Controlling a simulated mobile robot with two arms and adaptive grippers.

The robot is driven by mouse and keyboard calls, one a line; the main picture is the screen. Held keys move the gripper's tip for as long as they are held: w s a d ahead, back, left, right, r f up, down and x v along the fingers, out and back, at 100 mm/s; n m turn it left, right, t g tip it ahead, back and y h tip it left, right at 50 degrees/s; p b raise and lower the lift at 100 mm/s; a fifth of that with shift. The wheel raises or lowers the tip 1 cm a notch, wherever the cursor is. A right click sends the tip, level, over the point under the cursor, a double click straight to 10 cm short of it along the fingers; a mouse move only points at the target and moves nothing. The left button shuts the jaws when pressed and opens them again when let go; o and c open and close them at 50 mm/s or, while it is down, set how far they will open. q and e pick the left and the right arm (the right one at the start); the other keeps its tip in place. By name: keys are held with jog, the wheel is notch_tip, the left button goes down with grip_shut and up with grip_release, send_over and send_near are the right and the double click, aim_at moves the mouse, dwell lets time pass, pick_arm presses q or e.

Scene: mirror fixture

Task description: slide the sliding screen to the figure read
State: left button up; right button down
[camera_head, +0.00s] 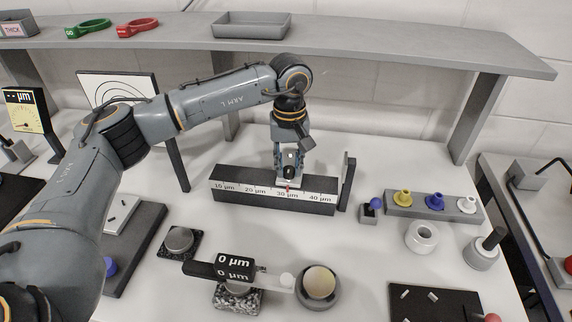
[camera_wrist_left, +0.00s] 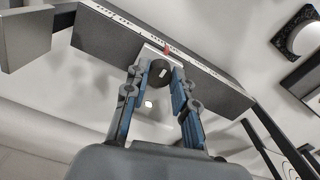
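A long dark rail (camera_head: 235,193) has a white scale marked 10, 20, 30 and 40 µm. A small white slider (camera_head: 290,184) with a red pointer and a dark knob sits on it, the pointer near the 30 µm mark; it also shows in the left wrist view (camera_wrist_left: 152,53). My left gripper (camera_head: 289,168) points down at the slider. Its fingers stand on both sides of the knob (camera_wrist_left: 160,74) and appear to touch it. A black readout block (camera_head: 235,268) shows 0 µm. My right gripper is not in view.
An upright grey plate (camera_head: 347,182) stands at the rail's right end. A panel with rings (camera_head: 117,86) and a yellow dial (camera_head: 27,110) stand at left. A rack of coloured knobs (camera_head: 434,208) is at right. A shelf (camera_head: 380,45) runs behind.

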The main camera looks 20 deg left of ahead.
aim_at(289, 169)
pick_arm(q)
jog(key=o, duration=0.4)
jog(key=shift+c, duration=0.2)
notch_tip(289, 169, up, 12)
dwell(0.6)
